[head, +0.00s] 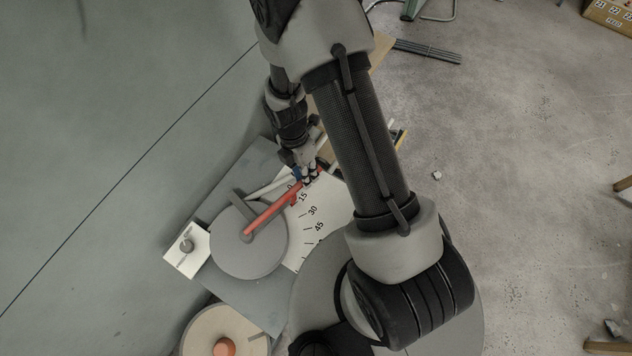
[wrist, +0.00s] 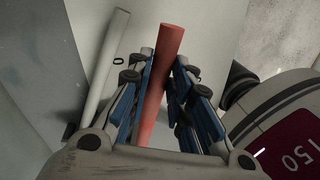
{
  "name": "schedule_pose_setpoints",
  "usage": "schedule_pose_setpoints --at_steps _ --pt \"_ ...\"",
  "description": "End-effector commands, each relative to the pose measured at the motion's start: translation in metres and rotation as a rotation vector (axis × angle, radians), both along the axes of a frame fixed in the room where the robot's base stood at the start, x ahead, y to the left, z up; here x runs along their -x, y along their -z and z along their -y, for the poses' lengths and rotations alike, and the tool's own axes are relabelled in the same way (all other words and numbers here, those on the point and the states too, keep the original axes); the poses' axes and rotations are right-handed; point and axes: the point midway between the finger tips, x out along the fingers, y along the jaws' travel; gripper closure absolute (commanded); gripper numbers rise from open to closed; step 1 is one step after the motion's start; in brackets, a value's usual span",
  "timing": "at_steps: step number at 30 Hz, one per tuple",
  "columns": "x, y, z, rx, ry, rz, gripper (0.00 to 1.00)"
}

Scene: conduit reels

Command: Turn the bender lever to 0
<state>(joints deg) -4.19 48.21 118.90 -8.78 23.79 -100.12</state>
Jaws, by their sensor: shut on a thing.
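The bender lever (head: 270,211) is a red bar reaching from the grey round disc (head: 230,256) up and right along a white dial plate (head: 321,214). The dial shows 0, 15, 30 and 45. The lever lies close to the 0 and 15 marks; my gripper partly hides its outer end. My gripper (head: 311,176) is shut on the lever near that end. In the wrist view, the red lever (wrist: 163,80) runs between the blue-padded fingers of my gripper (wrist: 166,85).
A pale rod (wrist: 103,78) lies left of the lever in the wrist view. A white block with a grey knob (head: 186,246) sits left of the disc. A round part with an orange centre (head: 224,346) is below. Open floor (head: 500,150) lies right.

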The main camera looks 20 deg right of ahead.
Motion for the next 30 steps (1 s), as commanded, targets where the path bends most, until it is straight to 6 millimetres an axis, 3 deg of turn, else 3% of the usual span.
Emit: schedule_pose_setpoints --at_steps 3,7,18,19,27,30 --pt "-0.026 -0.002 -0.015 0.0 -0.131 0.001 1.0" --pt "-0.043 -0.001 -0.025 0.0 -0.222 0.001 1.0" --pt "-0.049 -0.001 -0.029 -0.001 -0.254 0.006 1.0" --pt "-0.049 -0.001 -0.029 -0.001 -0.254 0.006 0.79" --pt "-0.049 -0.001 -0.029 -0.001 -0.251 0.005 0.61" --pt "-0.048 0.0 -0.028 0.0 -0.249 0.003 0.6"
